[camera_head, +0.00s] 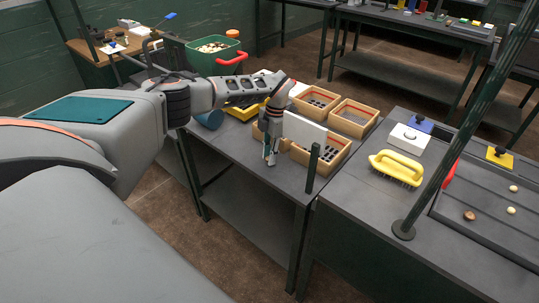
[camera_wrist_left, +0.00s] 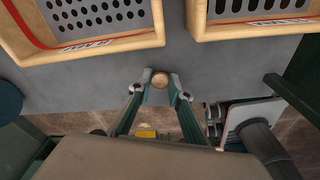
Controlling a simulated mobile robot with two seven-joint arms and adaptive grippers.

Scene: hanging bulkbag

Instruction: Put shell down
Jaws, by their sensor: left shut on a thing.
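My left gripper (camera_head: 271,158) reaches over the dark grey table in the head view, pointing down near its front edge. In the left wrist view its two fingers (camera_wrist_left: 160,88) are closed on the sides of a small round brownish shell (camera_wrist_left: 160,80). The shell is close above the table surface or touching it; I cannot tell which. In the head view the shell is too small to make out at the fingertips. My right gripper is not in view.
Wooden-framed sieve boxes (camera_head: 355,117) stand behind and right of the gripper; their frames (camera_wrist_left: 105,45) show close ahead in the wrist view. A white panel (camera_head: 306,131) and dark post (camera_head: 312,170) stand close right. A yellow brush (camera_head: 397,167) lies on the right table.

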